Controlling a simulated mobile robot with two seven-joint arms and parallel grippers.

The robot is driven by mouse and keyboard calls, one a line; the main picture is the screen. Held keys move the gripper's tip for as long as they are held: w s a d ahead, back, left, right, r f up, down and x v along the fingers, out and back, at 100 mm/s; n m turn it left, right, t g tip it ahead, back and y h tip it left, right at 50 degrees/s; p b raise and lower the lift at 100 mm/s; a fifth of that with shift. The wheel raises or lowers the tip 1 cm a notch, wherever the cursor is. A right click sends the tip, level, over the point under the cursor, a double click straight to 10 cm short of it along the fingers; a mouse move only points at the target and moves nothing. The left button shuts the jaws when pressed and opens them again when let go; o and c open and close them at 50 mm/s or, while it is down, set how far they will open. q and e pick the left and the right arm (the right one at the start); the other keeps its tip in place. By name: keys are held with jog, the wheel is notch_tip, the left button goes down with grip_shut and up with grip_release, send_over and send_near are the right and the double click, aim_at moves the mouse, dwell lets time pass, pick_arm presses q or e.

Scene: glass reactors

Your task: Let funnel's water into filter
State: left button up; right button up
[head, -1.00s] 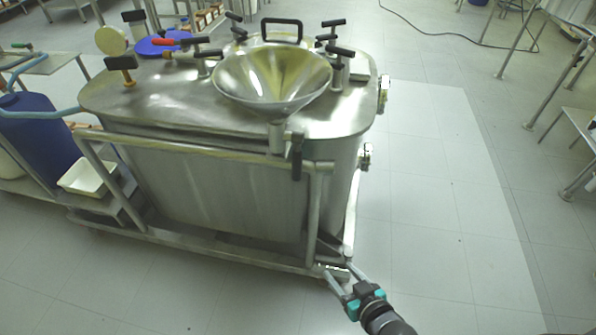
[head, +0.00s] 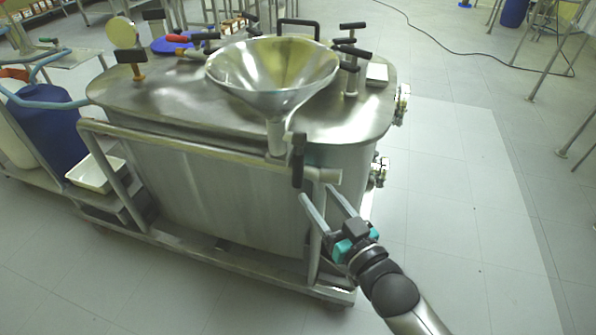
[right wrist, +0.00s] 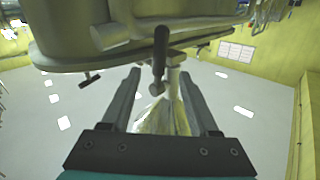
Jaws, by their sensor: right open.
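The steel funnel (head: 272,75) stands with its wide mouth up at the front edge of the steel filter vessel (head: 225,190). I cannot tell the water level inside it. Its stem carries a valve with a black handle (head: 298,160) that hangs downward. My right gripper (head: 317,190) is open and empty, just below and to the right of the handle. In the right wrist view the handle (right wrist: 160,50) lies ahead between the open fingers (right wrist: 157,72), apart from both. The funnel's cone (right wrist: 170,118) shows beyond it. My left gripper is not in view.
A steel rail (head: 200,150) runs across the vessel's front, close to my right gripper. Black-handled clamps (head: 351,60) stand on the lid. A blue barrel (head: 50,125) and a white tray (head: 95,172) are at left. The floor (head: 460,200) at right is clear.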

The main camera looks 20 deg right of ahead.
aim_at(301, 173)
jog(key=w, duration=0.2)
jog(key=w+a+b, duration=0.1)
jog(key=w, duration=0.1)
jog(key=w+b, duration=0.1)
jog(key=w, duration=0.2)
jog(key=shift+w+a, duration=0.1)
jog(key=shift+a, duration=0.05)
pick_arm(q)
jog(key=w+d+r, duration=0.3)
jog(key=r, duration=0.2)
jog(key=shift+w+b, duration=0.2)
jog(key=shift+b, duration=0.15)
pick_arm(e)
jog(key=shift+w+a, duration=0.25)
jog(key=shift+w, duration=0.95)
grip_shut()
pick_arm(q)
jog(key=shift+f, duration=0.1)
